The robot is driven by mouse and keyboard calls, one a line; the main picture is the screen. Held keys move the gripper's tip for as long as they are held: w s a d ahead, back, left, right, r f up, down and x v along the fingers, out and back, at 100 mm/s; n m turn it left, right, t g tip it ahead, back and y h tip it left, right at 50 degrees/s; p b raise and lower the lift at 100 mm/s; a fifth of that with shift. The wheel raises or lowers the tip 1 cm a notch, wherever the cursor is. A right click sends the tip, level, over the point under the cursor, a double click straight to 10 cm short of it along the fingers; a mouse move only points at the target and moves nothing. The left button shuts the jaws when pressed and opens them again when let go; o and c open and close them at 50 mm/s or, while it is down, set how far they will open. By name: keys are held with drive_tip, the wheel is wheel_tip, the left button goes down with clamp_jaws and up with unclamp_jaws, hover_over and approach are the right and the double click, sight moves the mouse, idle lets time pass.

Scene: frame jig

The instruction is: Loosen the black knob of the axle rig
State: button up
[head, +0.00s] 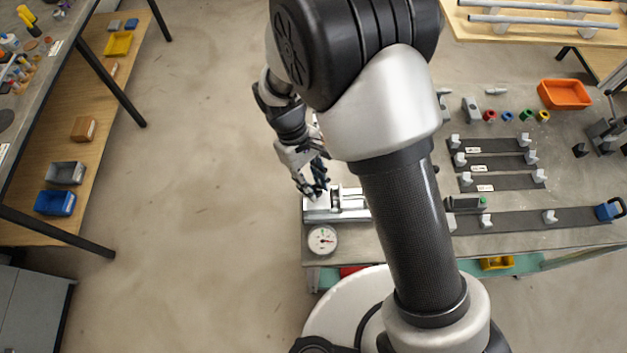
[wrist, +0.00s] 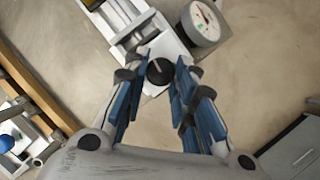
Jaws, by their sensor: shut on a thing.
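The axle rig (head: 347,214) is a pale metal fixture at the left end of the workbench in the head view. In the wrist view part of its white body (wrist: 165,44) shows beyond my fingers. The black knob (wrist: 160,70) is round and dark with a light line across its top, and sits between the fingertips. My gripper (head: 316,191) is over the left end of the rig, with its blue-padded fingers (wrist: 162,76) shut on the knob. The knob is hidden by the fingers in the head view.
A round dial gauge (head: 322,239) stands close beside the rig, also in the wrist view (wrist: 205,21). Dark strips with pale holders (head: 495,160) and an orange bin (head: 564,94) lie to the right. A shelf unit (head: 115,75) is at far left. The floor between is clear.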

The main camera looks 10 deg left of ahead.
drive_tip(key=shift+s+d, duration=0.1)
drive_tip(key=shift+s, duration=0.05)
drive_tip(key=o, duration=1.1)
drive_tip(key=shift+w+a+r, duration=0.25)
drive_tip(key=shift+r, duration=0.15)
drive_tip(key=v, duration=1.1)
drive_tip(key=shift+s+d+r, duration=0.1)
